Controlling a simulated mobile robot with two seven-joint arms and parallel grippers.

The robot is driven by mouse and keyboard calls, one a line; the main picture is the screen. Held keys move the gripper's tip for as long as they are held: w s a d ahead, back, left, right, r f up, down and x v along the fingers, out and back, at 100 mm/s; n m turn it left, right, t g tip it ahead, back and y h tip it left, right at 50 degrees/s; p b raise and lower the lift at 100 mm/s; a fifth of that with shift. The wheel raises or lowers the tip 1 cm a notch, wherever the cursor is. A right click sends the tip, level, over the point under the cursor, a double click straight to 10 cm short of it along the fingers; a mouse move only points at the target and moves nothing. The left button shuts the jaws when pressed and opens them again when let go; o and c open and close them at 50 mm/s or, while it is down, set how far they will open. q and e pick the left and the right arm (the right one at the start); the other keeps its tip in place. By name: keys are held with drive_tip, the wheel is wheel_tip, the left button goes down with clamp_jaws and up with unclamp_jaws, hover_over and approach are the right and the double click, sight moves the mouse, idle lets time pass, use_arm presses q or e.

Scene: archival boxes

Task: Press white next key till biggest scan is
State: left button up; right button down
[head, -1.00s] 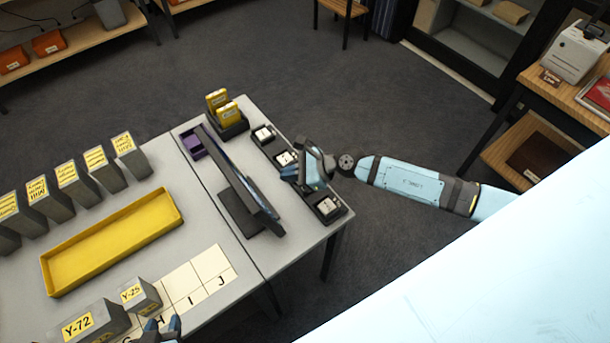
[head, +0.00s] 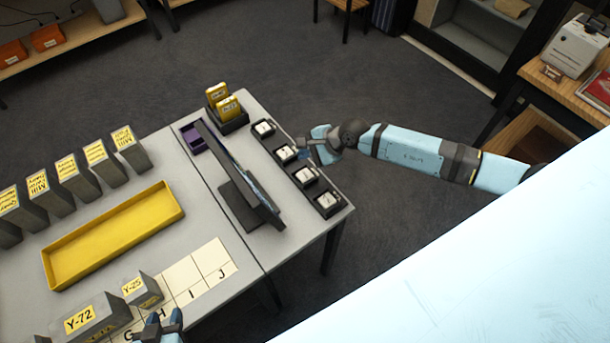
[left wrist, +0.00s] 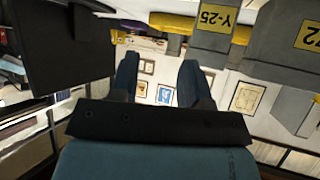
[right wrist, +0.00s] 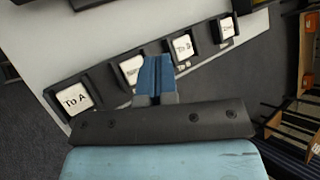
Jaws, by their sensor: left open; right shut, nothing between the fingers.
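A row of white keys in black housings runs along the desk's right edge. In the right wrist view one reads "To A" (right wrist: 76,97). The white key beside it (right wrist: 131,69) has a partly covered label starting with "N". Beyond it are "To B" (right wrist: 184,47) and a far key (right wrist: 227,29), too small to read surely. My right gripper (right wrist: 155,62) is shut and empty, between the "N" key and "To B"; in the head view (head: 307,153) it is beside the row. The monitor (head: 238,172) is nearly edge-on, its scan unreadable. My left gripper (head: 163,318) is open near the grid cards.
A yellow tray (head: 112,235) and several grey labelled boxes stand on the left table. Boxes Y-72 (head: 92,318) and Y-25 (head: 143,289) are near my left gripper. A black holder with yellow cartridges (head: 228,108) stands behind the monitor. Floor right of the desk is clear.

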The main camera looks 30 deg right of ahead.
use_arm(q)
drive_tip(key=f+b, duration=0.2)
drive_tip(key=d+f+b, duration=0.1)
drive_tip(key=f+b, duration=0.1)
drive_tip(key=shift+w+f, duration=0.15)
drive_tip(key=shift+f, duration=0.05)
use_arm(e)
hover_over(306, 177)
wheel_tip(306, 177, down, 6)
drive_tip(key=shift+w+f, duration=0.15)
drive_tip(key=shift+f, duration=0.05)
use_arm(q)
drive_tip(key=shift+f+b, duration=0.35)
drive_tip(key=shift+b, duration=0.2)
use_arm(e)
drive_tip(key=shift+f, duration=0.45)
use_arm(q)
drive_tip(key=shift+a, duration=0.1)
drive_tip(key=shift+a, duration=0.1)
drive_tip(key=shift+f+b, duration=0.4)
drive_tip(key=shift+f, duration=0.05)
use_arm(e)
drive_tip(key=shift+f, duration=0.45)
